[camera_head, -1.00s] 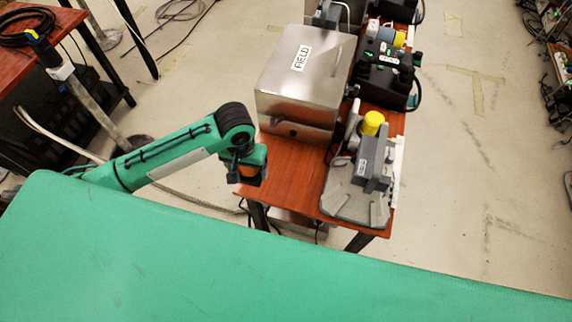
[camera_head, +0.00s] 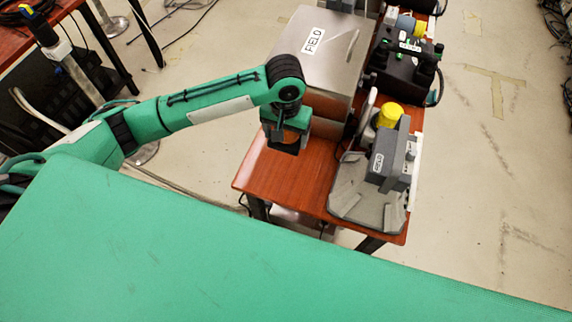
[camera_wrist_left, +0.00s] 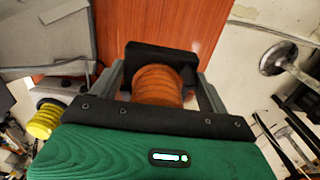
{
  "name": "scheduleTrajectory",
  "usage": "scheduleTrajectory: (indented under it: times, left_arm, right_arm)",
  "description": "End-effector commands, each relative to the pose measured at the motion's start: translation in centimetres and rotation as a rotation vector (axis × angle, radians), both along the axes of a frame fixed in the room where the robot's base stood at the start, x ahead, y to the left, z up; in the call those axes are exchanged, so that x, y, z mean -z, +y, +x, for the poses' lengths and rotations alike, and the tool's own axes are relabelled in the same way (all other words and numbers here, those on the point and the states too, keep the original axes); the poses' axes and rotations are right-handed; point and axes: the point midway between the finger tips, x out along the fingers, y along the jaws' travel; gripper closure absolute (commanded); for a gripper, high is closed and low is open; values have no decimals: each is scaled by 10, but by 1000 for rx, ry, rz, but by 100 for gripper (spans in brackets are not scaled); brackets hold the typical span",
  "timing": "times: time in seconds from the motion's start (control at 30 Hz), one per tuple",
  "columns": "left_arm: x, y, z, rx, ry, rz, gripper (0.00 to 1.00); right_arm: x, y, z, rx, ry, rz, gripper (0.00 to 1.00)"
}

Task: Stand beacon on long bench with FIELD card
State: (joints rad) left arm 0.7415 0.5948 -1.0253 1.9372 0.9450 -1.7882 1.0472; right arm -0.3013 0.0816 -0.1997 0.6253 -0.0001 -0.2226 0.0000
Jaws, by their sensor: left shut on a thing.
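The long bench (camera_head: 262,176) has a red-brown wooden top. A steel box on it bears the FIELD card (camera_head: 313,41). My left gripper (camera_head: 288,147) is above the near left part of this bench, in front of the steel box. It is shut on an orange ribbed beacon, which shows between the fingers in the left wrist view (camera_wrist_left: 160,84). In the head view the beacon (camera_head: 290,136) is mostly hidden by the gripper. I cannot tell whether its base touches the bench. My right gripper is not in view.
A grey stand with a grey labelled device (camera_head: 391,158) and a yellow-capped part (camera_head: 389,115) occupies the bench's near right. The steel box (camera_head: 340,75) stands behind my gripper. Black equipment (camera_head: 404,65) lies farther back. The bench's near left is bare.

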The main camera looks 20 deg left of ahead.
Motion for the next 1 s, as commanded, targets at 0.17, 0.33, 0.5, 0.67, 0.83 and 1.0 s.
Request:
scheduleTrajectory:
  times: [0.17, 0.33, 0.5, 0.67, 0.83, 1.0]
  left_arm:
    - [48, 1, -1, 0, 3, 2, 54]
    - [87, 0, 0, 0, 1, 1, 54]
    - [107, 0, 0, 1, -1, -1, 54]
    - [117, 0, 0, 1, -2, -1, 54]
    - [142, 0, 0, 0, 1, 1, 54]
    - [152, 0, 0, 2, -2, -1, 54]
  right_arm:
    - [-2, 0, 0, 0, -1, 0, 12]
    - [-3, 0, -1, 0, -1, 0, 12]
    - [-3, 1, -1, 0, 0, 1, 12]
    - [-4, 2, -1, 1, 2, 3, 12]
    - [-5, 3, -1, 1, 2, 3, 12]
    - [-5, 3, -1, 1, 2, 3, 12]
